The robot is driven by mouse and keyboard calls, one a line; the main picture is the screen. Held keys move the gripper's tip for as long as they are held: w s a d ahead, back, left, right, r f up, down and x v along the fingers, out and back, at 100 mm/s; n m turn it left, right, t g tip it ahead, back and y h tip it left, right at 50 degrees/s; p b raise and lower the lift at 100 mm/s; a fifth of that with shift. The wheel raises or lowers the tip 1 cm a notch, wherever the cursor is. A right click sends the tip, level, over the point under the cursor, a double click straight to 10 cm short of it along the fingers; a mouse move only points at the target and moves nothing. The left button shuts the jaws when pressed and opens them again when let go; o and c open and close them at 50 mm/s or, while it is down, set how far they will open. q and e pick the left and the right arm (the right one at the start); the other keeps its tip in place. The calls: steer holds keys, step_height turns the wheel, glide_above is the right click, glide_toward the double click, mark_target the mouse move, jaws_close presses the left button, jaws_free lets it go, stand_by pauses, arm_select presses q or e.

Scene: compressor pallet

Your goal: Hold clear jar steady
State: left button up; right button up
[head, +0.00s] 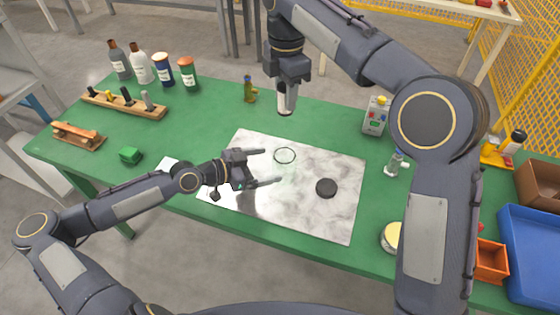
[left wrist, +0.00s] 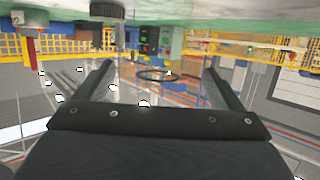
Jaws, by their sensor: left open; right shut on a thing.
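The clear jar (head: 284,156) stands on the grey-white marbled mat (head: 335,215); only its dark round rim shows plainly. My left gripper (head: 272,166) is open, its fingers pointing at the jar from the left. In the left wrist view, the jar's rim (left wrist: 157,75) shows between the two spread fingers (left wrist: 158,68); I cannot tell whether either finger touches it. A black round disc (head: 326,188) lies on the mat right of the jar. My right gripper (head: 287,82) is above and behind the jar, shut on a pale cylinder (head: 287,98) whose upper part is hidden.
Several bottles (head: 141,64) and a wooden rack (head: 123,104) stand at the green table's back left. A small clear bottle (head: 394,163) and a grey box (head: 376,116) stand right of the mat. Orange (head: 491,262) and blue bins (head: 535,250) are at the far right.

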mark_target(284, 162)
arm_select(q)
steer(key=x, duration=0.6)
steer(key=shift+w+d+f, duration=0.1)
steer(key=shift+w+d, duration=0.05)
steer(key=shift+d, duration=0.15)
steer(key=c, duration=1.1)
steer(key=shift+c, duration=0.2)
arm_select(e)
step_height(284, 162, down, 13)
stand_by(0.6)
steer(key=o, duration=1)
steer(key=shift+o, duration=0.2)
step_height(284, 162, up, 12)
